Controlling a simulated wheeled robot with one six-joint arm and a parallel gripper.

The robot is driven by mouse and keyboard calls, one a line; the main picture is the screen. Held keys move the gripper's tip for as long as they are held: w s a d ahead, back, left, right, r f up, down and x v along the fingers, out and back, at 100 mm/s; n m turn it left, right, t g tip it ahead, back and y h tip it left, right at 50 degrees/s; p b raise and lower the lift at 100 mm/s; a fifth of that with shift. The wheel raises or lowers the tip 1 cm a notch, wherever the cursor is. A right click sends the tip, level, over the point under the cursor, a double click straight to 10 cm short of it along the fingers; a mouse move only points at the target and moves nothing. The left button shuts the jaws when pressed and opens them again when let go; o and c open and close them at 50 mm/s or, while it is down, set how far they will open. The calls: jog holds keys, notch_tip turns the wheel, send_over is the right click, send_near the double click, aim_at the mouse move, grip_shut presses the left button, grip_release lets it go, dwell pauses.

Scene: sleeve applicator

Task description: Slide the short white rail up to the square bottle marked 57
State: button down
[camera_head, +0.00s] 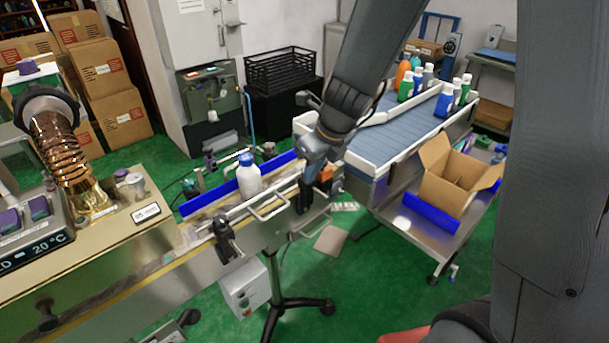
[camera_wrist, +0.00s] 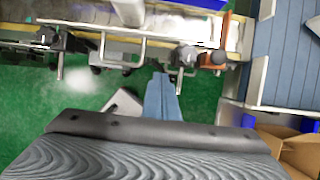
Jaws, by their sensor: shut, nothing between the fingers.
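A white bottle with a blue cap (camera_head: 249,180) stands upright on the narrow conveyor line; no number is readable on it. Its white body shows at the top of the wrist view (camera_wrist: 130,10). A short white rail with a U-shaped handle (camera_head: 268,207) runs along the near side of the line, beside the bottle. In the wrist view the rail (camera_wrist: 90,27) crosses the upper left. My gripper (camera_head: 304,200) is shut and empty, pointing down just right of the rail's handle. In the wrist view its fingertips (camera_wrist: 163,78) are close below the line's edge; contact cannot be told.
Dark clamps (camera_head: 226,238) stick out along the line's near side, one close to my fingertips (camera_wrist: 185,57). A blue guide rail (camera_head: 205,197) runs behind the bottle. A wide blue conveyor (camera_head: 400,135) with several bottles and an open carton (camera_head: 448,190) lie right. Green floor is below.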

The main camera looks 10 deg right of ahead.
aim_at(292, 182)
jog(key=shift+w+a+f+b, duration=0.15)
jog(key=shift+w+a+f, duration=0.5)
jog(key=shift+w+f, duration=0.5)
jog(key=shift+w+a+f+b, duration=0.2)
jog(key=shift+w+a+f, duration=0.55)
jog(key=shift+f, duration=0.7)
jog(key=shift+w+a+f+b, duration=0.15)
jog(key=shift+w+a+f, duration=0.45)
jog(key=shift+w+f, duration=0.6)
jog(key=shift+s, duration=0.15)
